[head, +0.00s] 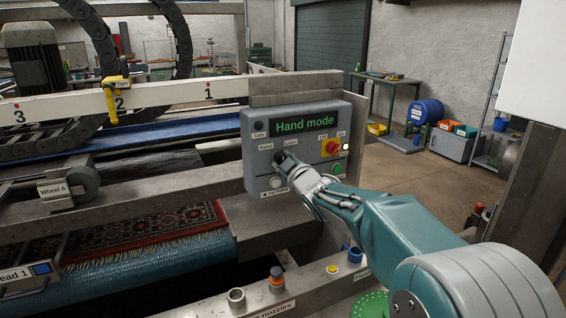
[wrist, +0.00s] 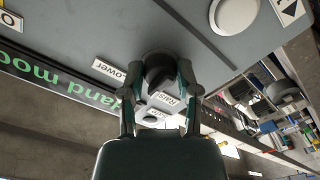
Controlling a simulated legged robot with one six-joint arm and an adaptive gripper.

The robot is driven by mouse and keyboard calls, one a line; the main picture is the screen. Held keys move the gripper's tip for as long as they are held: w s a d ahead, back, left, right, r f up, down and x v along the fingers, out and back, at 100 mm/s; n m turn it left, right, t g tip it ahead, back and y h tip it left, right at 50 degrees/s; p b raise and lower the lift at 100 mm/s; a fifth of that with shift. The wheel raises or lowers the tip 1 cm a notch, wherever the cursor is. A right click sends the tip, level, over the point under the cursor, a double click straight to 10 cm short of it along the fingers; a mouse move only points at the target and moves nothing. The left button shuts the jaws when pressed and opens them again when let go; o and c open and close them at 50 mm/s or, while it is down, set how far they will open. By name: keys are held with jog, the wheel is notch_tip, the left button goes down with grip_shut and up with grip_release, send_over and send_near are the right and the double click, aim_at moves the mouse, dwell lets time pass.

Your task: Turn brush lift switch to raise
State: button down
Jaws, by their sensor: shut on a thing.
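The grey control panel (head: 258,162) faces me in the head view, with a green "Hand mode" display (head: 305,124). A dark round switch knob (wrist: 160,66) stands on the panel in the wrist view, with a "Lower" label (wrist: 112,71) beside it. A label that seems to read "Raise" (wrist: 165,97) lies on its other side, partly between my fingers. My gripper (head: 286,160) is at the panel, and its two fingers are shut on the knob from both sides. In the head view my gripper mostly hides the knob. I cannot tell which label the knob points at.
A red rotary switch (head: 331,147) on a yellow plate and a green button (head: 337,168) sit on the panel right of my gripper. A white round button (wrist: 235,14) is near the knob.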

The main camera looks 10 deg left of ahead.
jog(key=n, duration=0.4)
jog(key=shift+n, duration=1.8)
jog(key=shift+f, duration=0.15)
jog(key=shift+c, duration=1.6)
grip_release()
jog(key=shift+a, duration=0.2)
